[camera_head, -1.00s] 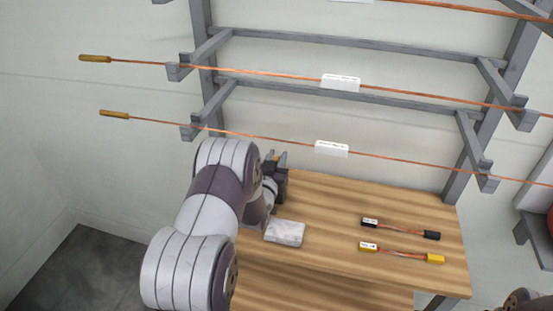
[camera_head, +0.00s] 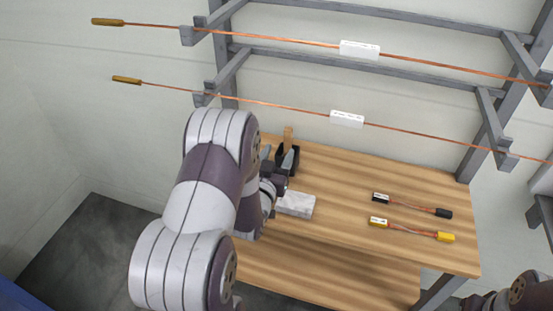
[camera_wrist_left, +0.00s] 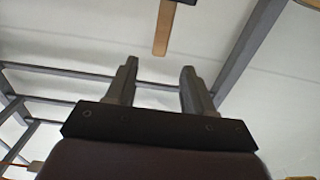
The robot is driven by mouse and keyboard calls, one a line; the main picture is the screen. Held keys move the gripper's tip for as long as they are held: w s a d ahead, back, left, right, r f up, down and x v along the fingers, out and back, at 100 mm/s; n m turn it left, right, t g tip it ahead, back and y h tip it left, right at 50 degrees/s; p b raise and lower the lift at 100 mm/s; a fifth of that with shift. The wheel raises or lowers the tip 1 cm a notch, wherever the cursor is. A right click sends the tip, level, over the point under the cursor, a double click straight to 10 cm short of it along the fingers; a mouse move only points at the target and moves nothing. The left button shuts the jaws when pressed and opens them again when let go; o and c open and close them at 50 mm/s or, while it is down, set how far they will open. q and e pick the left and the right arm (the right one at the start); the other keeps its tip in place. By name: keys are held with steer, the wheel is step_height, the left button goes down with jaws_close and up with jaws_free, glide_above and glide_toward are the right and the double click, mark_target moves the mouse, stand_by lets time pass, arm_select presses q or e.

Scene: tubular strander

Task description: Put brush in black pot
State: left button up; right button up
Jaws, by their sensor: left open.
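The brush shows as a light wooden handle (camera_head: 288,134) standing up at the back left of the table. Its lower end is hidden in or behind the black pot (camera_head: 294,168), which is partly covered by my gripper. In the left wrist view the handle (camera_wrist_left: 163,30) runs from a dark edge of the pot (camera_wrist_left: 183,2) at the top, beyond the fingertips. The handle looks to be in the pot, its bristles hidden. My left gripper (camera_head: 278,158) is open in front of the pot. In the left wrist view the gap between its fingers (camera_wrist_left: 160,75) is empty.
A black-ended cable piece (camera_head: 412,205) and a yellow-ended one (camera_head: 412,229) lie farther right. Copper rods (camera_head: 270,103) on a grey rack hang behind the table.

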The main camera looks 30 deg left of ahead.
arm_select(q)
steer(key=d+g, duration=0.1)
steer(key=d+f+g+h, duration=0.1)
steer(key=d+m+g+h, duration=0.1)
steer(key=shift+w+d+f+g, duration=0.15)
steer(key=shift+d+f+g, duration=0.15)
steer(key=shift+f, duration=0.1)
steer(key=s+d+g, duration=0.1)
steer(key=d+f+g, duration=0.1)
steer(key=g, duration=0.1)
steer(key=shift+s+d+f+m+h, duration=0.15)
steer(key=shift+s+d+m+h, duration=0.15)
steer(key=shift+s+d+h, duration=0.1)
steer(key=s+d+g, duration=0.2)
steer(key=s+g, duration=0.1)
steer(key=s, duration=0.2)
steer(key=s+d+m+g+h, duration=0.1)
steer(key=s+d+g, duration=0.2)
steer(key=s, duration=0.3)
steer(key=s+d+g, duration=0.2)
steer(key=s+g, duration=0.1)
steer(key=s, duration=0.2)
steer(key=shift+s+d+r+g+h, duration=0.2)
steer(key=shift+s+d+g+h, duration=0.05)
steer(key=shift+d+g+h, duration=0.05)
